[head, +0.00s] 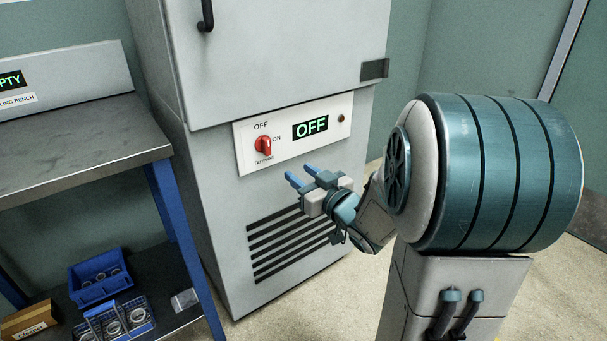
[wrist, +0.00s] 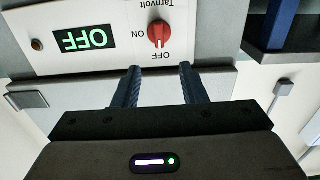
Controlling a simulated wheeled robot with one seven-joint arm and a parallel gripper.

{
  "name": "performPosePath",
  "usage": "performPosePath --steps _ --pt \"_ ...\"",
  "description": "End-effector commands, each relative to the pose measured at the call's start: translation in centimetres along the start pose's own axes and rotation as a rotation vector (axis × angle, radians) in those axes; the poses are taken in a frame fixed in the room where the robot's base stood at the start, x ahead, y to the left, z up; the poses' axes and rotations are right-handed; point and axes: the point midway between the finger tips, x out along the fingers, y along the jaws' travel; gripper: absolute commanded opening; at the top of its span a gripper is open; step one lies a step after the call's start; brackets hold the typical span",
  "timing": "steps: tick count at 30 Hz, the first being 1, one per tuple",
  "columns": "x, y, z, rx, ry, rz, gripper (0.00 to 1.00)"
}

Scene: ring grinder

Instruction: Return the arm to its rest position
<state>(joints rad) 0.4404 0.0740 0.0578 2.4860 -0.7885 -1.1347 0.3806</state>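My gripper (head: 301,176) is in front of the grey cabinet, just below its control panel (head: 247,162). Its two blue fingers are apart with nothing between them; the wrist view also shows the open fingers (wrist: 158,84). The red knob (head: 264,145) on the panel points up toward the OFF label, and the display (head: 311,127) reads OFF in green. In the wrist view the panel appears upside down, with the red knob (wrist: 159,33) beyond the fingertips and apart from them. My arm is bent, with its large teal joint at the right of the head view.
A workbench (head: 75,150) with a blue leg stands left of the cabinet (head: 215,220). Its lower shelf holds a blue bin (head: 98,290) of rings, a blue rack (head: 118,322) with rings and a cardboard box (head: 28,320). The cabinet's vent slats lie close behind my gripper.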

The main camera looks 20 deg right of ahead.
Motion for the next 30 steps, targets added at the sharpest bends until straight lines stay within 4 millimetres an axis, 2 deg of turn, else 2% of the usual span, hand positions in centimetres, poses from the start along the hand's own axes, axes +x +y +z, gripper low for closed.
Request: performPosePath --steps 9,13,20,26,30 --pt "0.0 0.0 0.0 0.000 -0.001 0.001 0.38" --pt "0.1 0.2 -1.2 -0.011 -0.029 0.025 0.38" --pt "-0.5 1.2 -6.0 -0.050 -0.218 0.173 0.38" --pt "-2.8 1.5 -9.9 -0.045 -0.430 0.305 0.38" --pt "-5.1 0.8 -12.5 -0.017 -0.585 0.369 0.38"
